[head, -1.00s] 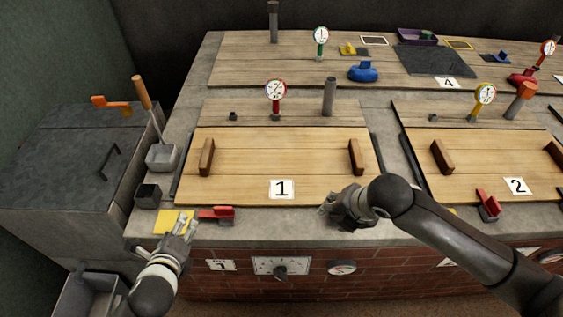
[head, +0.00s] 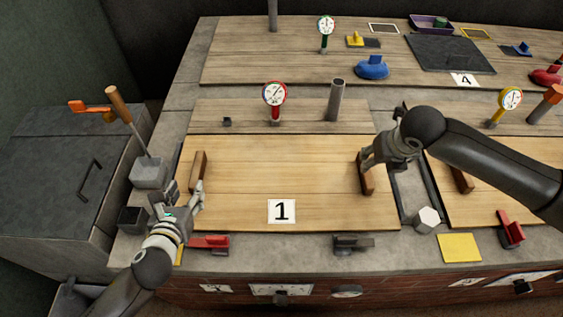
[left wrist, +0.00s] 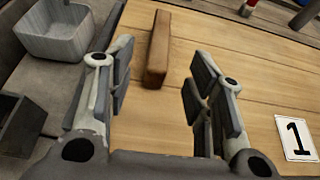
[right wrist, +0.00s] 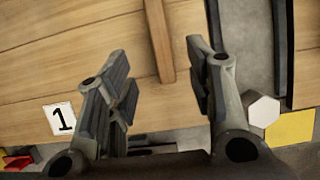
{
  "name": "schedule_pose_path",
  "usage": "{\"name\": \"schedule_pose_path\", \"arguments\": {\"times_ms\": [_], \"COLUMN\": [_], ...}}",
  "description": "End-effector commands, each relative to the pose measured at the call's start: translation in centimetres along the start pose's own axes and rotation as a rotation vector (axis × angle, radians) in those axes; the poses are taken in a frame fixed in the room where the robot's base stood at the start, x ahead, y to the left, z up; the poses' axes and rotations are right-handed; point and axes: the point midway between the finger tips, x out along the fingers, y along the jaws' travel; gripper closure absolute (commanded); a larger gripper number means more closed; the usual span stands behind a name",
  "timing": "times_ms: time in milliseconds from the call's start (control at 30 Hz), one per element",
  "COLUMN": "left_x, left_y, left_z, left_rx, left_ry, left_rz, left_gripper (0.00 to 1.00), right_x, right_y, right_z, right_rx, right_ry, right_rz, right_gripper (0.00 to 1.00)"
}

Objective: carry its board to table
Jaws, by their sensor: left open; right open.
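The wooden board marked 1 (head: 290,170) lies flat on the grey counter, with a brown bar handle near each end. My left gripper (head: 186,192) is open at the near end of the left handle (head: 198,168). In the left wrist view this handle (left wrist: 158,48) stands just beyond and between the open fingers. My right gripper (head: 368,162) is open at the right handle (head: 367,178), partly covering it. In the right wrist view that handle (right wrist: 158,40) runs between and beyond the spread fingers. Neither gripper is closed on a handle.
A red clip (head: 208,243) and a dark clip (head: 352,244) sit at the counter's front edge. A grey box (head: 149,172) holding a wooden-handled tool stands left of the board. A white hexagonal piece (head: 427,219) and yellow square (head: 459,247) lie to the right.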

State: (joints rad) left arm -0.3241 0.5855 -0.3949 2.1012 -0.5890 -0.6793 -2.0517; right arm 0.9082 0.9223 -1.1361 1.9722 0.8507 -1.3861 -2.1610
Motion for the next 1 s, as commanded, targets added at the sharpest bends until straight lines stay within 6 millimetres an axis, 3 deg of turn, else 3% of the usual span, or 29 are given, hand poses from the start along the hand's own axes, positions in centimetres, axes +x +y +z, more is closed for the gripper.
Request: {"name": "schedule_pose_path", "arguments": {"times_ms": [467,1000], "left_x": [0.5,8.7], "left_y": [0.0,0.0], "left_z": [0.0,0.1], "left_rx": [0.003,0.001], "left_ry": [-0.001,-0.001], "left_rz": [0.0,0.001], "left_gripper": [0.52,0.52], "right_x": [0.4,8.7], "right_y": [-0.1,-0.1], "right_z": [0.0,-0.1], "right_rx": [-0.002,0.0], "right_ry": [0.002,0.003], "right_rz": [-0.001,-0.002], "right_gripper": [0.52,0.52]}}
